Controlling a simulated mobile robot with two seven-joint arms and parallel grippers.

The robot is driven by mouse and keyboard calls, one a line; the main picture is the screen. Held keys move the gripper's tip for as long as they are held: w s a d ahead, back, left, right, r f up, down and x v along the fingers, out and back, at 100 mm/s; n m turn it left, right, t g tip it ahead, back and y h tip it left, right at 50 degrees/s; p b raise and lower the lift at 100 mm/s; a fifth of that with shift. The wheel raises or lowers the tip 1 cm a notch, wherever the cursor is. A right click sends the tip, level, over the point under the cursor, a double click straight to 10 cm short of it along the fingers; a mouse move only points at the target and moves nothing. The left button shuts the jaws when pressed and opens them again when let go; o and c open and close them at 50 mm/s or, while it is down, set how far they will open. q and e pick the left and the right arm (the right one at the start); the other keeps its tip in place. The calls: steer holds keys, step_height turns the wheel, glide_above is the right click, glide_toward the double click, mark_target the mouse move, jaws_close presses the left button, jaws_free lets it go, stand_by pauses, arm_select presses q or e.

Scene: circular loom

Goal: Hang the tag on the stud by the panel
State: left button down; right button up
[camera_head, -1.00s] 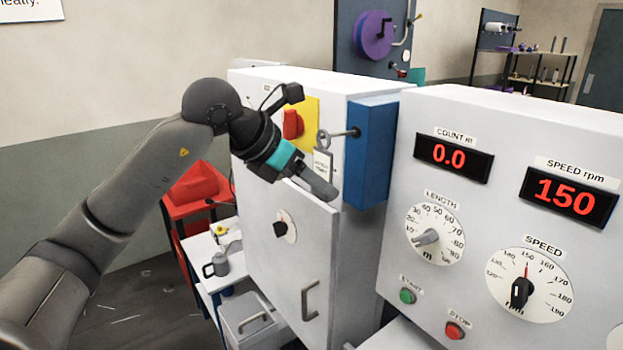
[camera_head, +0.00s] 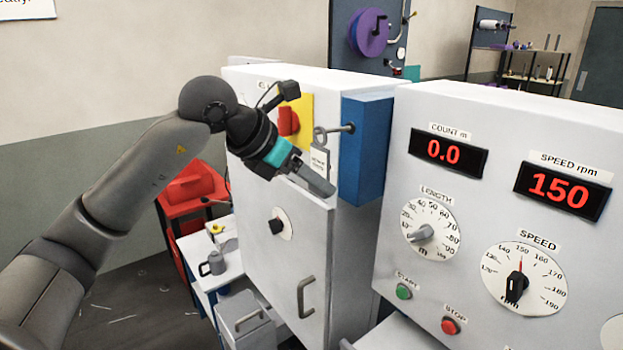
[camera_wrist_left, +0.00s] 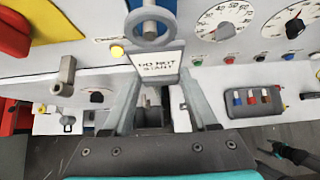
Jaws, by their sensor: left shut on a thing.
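The white tag (camera_head: 319,160), lettered "DO NOT START", hangs upright below a grey ring (camera_head: 320,136). My left gripper (camera_head: 316,181) is shut on the tag's lower part. The stud (camera_head: 340,129) is a thin rod on the left side of the blue panel box (camera_head: 367,150). The ring is at the stud's free end. In the left wrist view, the tag (camera_wrist_left: 157,62) stands between the fingers, and the stud's end (camera_wrist_left: 150,14) shows within the ring (camera_wrist_left: 151,43). I cannot tell how far the ring is over the stud. My right gripper is not in view.
A red switch (camera_head: 288,121) on a yellow plate is just behind my left gripper. The white cabinet (camera_head: 300,250) lies below it. The control panel (camera_head: 397,190) with dials stands to the right. A red bin (camera_head: 190,185) is at the left.

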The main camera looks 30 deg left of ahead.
arm_select(q)
steer(key=shift+f, duration=0.15)
steer(key=shift+c, duration=0.5)
jaws_free()
steer(key=shift+s, duration=0.1)
steer(key=f+b+v, duration=0.1)
steer(key=b+v, duration=0.1)
steer(key=v, duration=0.6)
steer(key=shift+s+a+r, duration=0.25)
steer(key=shift+s+a, duration=0.05)
steer(key=shift+s, duration=0.2)
